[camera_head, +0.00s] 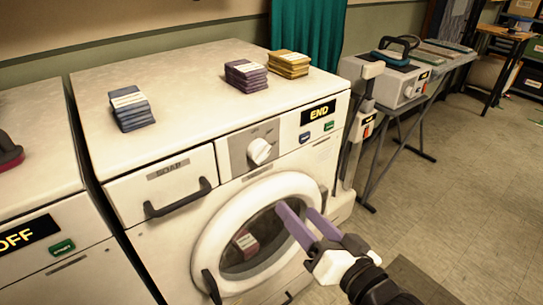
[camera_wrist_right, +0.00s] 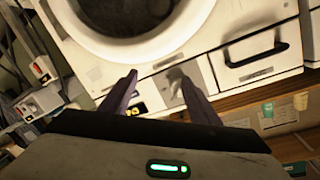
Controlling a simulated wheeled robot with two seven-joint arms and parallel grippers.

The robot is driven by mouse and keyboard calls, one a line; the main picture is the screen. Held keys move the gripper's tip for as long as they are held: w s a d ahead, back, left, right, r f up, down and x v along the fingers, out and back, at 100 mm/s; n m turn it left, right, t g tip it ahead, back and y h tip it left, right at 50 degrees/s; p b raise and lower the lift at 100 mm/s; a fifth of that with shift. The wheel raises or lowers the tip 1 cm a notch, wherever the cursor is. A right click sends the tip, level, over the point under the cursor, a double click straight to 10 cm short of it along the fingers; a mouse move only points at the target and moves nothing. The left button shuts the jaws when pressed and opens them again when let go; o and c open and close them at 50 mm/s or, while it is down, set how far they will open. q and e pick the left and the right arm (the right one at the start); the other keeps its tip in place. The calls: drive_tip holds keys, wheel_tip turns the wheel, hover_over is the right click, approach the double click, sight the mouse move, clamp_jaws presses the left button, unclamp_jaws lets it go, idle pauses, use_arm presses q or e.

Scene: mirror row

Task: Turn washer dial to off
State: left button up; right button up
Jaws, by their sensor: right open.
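The washer dial (camera_head: 261,151) is a white round knob on a grey panel at the top front of the white washer (camera_head: 180,100). Its pointer setting is too small to read. In the right wrist view the dial (camera_wrist_right: 174,82) shows between my fingers, partly hidden by one. My right gripper (camera_head: 296,208) is open and empty, its purple fingers in front of the round door, below and right of the dial and apart from it. It also shows in the right wrist view (camera_wrist_right: 160,78). My left gripper is not in view.
The washer's display (camera_head: 318,112) reads END, with a green button (camera_head: 329,126) below. A soap drawer (camera_head: 162,188) with a dark handle is left of the dial. Blue, purple and yellow stacks sit on top. A neighbouring machine reads OFF (camera_head: 27,236). Floor is open at right.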

drive_tip(key=y, duration=0.1)
approach(264, 156)
drive_tip(key=shift+t, duration=0.4)
drive_tip(key=x, duration=0.7)
drive_tip(key=shift+w+a+f, duration=0.25)
drive_tip(key=shift+w+f, duration=0.05)
drive_tip(key=shift+f, duration=0.1)
drive_tip(key=shift+w+a, duration=0.25)
drive_tip(key=shift+w, duration=0.2)
drive_tip(key=c, duration=1.1)
drive_tip(key=shift+o, duration=0.2)
